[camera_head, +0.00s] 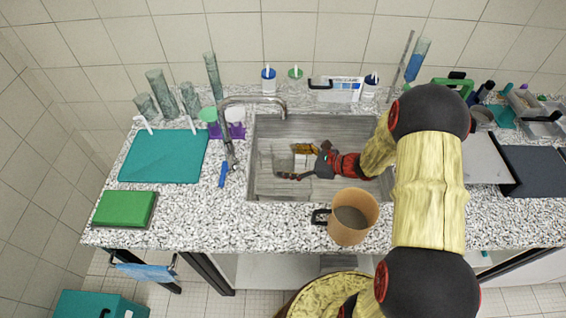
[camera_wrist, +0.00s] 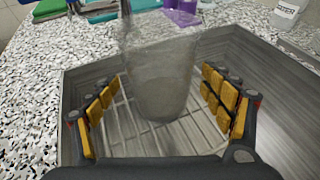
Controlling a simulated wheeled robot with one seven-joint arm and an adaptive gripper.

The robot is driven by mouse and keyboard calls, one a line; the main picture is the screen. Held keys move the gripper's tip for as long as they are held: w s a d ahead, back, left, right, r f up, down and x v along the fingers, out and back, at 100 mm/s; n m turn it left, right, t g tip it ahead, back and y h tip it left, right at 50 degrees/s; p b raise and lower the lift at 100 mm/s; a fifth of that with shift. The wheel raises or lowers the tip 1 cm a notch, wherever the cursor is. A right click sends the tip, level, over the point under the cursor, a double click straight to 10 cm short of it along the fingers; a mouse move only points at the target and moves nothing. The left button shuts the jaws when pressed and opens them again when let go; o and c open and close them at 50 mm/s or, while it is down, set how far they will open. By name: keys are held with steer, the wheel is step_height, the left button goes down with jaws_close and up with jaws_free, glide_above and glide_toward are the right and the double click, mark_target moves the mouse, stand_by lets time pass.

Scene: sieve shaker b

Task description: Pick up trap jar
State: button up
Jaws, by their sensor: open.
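A clear, see-through jar (camera_wrist: 160,75), likely the trap jar, stands in the sink on a wire rack in the wrist view. It lies between the two yellow-padded fingers of my gripper (camera_wrist: 162,98), with a gap visible on each side. My gripper is open, and neither finger visibly touches the jar. In the head view my gripper (camera_head: 293,162) reaches into the sink (camera_head: 262,130) from the right with its fingers spread. The jar cannot be made out clearly there.
The tap (camera_head: 232,125) stands at the sink's left edge. A brown mug (camera_head: 352,217) stands on the counter in front of the sink. Glass cylinders (camera_head: 213,75) and a purple rack (camera_head: 227,130) are at the back left. A teal mat (camera_head: 163,157) lies left.

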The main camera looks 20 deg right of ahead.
steer(key=shift+x, duration=1.35)
steer(key=c, duration=0.3)
steer(key=c, duration=1.1)
steer(key=shift+c, duration=0.4)
steer(key=shift+r, duration=0.1)
steer(key=shift+r, duration=0.9)
steer(key=s+r+p, duration=0.4)
steer(key=s+r, duration=0.7)
steer(key=s, duration=0.3)
steer(key=shift+a, duration=0.35)
